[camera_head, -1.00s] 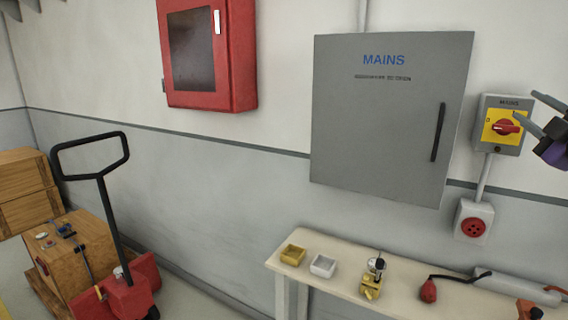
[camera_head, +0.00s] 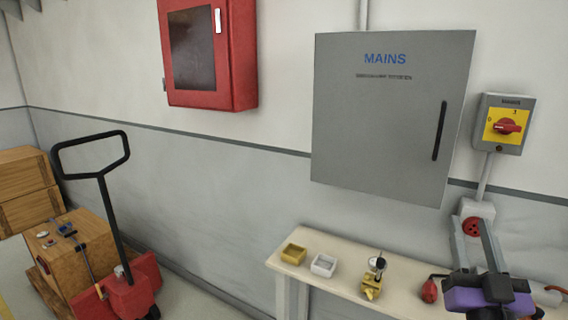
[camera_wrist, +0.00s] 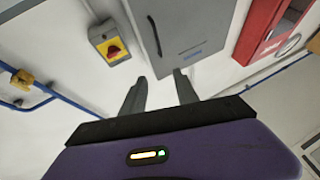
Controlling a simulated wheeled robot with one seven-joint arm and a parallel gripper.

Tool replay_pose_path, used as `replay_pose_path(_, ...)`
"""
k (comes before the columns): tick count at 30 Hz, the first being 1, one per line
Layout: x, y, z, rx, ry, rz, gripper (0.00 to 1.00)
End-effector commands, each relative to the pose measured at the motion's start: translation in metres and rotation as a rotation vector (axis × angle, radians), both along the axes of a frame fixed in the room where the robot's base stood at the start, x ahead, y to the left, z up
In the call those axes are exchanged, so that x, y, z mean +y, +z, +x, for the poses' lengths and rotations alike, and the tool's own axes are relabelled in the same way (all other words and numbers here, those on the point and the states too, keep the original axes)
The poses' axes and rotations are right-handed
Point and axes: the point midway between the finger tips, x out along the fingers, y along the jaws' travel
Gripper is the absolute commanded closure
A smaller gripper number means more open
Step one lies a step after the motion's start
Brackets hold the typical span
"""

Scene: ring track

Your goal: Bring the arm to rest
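My gripper (camera_head: 472,222) is at the lower right of the head view. Its two grey fingers point up and stand apart with nothing between them. Its purple body hides part of the bench (camera_head: 408,277) behind it. The fingertips overlap the red round socket (camera_head: 472,227) in the picture; I cannot tell the distance. In the wrist view my gripper (camera_wrist: 160,80) also shows spread, empty fingers pointing toward the wall and the grey MAINS cabinet (camera_wrist: 190,28).
The MAINS cabinet (camera_head: 390,130) is shut. A yellow switch box (camera_head: 504,124) with a red knob hangs right of it. The bench holds a yellow bin (camera_head: 293,254), a white bin (camera_head: 323,265) and small tools. A red pallet truck (camera_head: 128,291) stands left.

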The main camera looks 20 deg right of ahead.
Motion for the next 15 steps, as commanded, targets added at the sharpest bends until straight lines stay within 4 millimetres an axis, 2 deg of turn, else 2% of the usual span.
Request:
replay_pose_path(1,0.017,-0.019,-0.006,0.009,0.021,0.041,0.64)
replay_pose_path(3,0.036,-0.04,-0.016,0.018,0.044,0.087,0.64)
replay_pose_path(8,0.081,-0.084,-0.045,0.065,0.097,0.175,0.64)
replay_pose_path(15,0.145,-0.141,-0.099,0.197,0.19,0.257,0.64)
